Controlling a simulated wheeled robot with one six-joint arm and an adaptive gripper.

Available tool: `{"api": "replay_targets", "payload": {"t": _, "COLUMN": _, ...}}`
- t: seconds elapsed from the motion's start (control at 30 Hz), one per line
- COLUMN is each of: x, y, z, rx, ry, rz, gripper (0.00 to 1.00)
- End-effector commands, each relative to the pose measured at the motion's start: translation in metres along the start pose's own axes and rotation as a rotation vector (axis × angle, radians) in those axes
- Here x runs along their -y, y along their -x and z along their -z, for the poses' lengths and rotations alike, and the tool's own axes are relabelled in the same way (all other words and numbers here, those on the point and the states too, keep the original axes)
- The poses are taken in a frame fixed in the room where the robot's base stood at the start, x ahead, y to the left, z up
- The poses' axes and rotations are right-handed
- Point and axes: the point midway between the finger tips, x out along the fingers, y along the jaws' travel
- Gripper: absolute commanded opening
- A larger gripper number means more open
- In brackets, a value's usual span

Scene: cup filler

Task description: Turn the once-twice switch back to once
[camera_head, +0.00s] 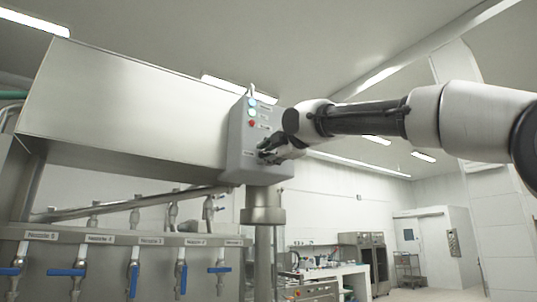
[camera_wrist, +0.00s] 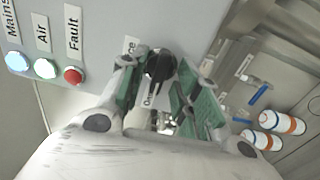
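The once-twice switch (camera_wrist: 160,66) is a round black knob on the grey control box (camera_head: 240,150). In the wrist view it sits between the far ends of the two green-padded fingers of my gripper (camera_wrist: 158,85), close to the left finger. The fingers are apart, with a gap on the right side of the knob; contact cannot be told. The labels beside the knob are partly hidden by the fingers, so its setting is unclear. In the head view my gripper (camera_head: 272,152) is at the lower right of the box front and hides the switch.
The box also bears a white Mains lamp (camera_wrist: 17,62), a white Air lamp (camera_wrist: 45,68) and a red Fault lamp (camera_wrist: 73,75). A large steel housing (camera_head: 130,110) is left of the box. Nozzle valves with blue handles (camera_head: 134,280) stand below. Open room lies to the right.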

Motion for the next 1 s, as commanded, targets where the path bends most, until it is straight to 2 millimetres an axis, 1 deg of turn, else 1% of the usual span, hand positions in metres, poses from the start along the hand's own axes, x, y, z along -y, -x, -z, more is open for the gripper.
{"api": "replay_targets", "payload": {"t": 0.2, "x": -0.001, "y": 0.001, "z": 0.000, "rx": 0.000, "ry": -0.001, "rz": -0.002, "gripper": 0.32}}
{"api": "replay_targets", "payload": {"t": 0.3, "x": -0.001, "y": 0.008, "z": 0.000, "rx": 0.000, "ry": -0.001, "rz": -0.003, "gripper": 0.32}}
{"api": "replay_targets", "payload": {"t": 0.37, "x": -0.002, "y": 0.018, "z": 0.000, "rx": -0.001, "ry": -0.002, "rz": -0.004, "gripper": 0.32}}
{"api": "replay_targets", "payload": {"t": 0.47, "x": -0.002, "y": 0.038, "z": 0.000, "rx": -0.001, "ry": -0.001, "rz": -0.004, "gripper": 0.32}}
{"api": "replay_targets", "payload": {"t": 0.6, "x": -0.002, "y": 0.071, "z": 0.000, "rx": -0.001, "ry": -0.001, "rz": -0.004, "gripper": 0.32}}
{"api": "replay_targets", "payload": {"t": 0.73, "x": -0.001, "y": 0.097, "z": 0.000, "rx": -0.001, "ry": -0.001, "rz": -0.004, "gripper": 0.32}}
{"api": "replay_targets", "payload": {"t": 0.87, "x": -0.001, "y": 0.113, "z": 0.000, "rx": -0.001, "ry": -0.001, "rz": -0.002, "gripper": 0.32}}
{"api": "replay_targets", "payload": {"t": 1.0, "x": 0.000, "y": 0.120, "z": 0.000, "rx": 0.000, "ry": 0.000, "rz": 0.000, "gripper": 0.32}}
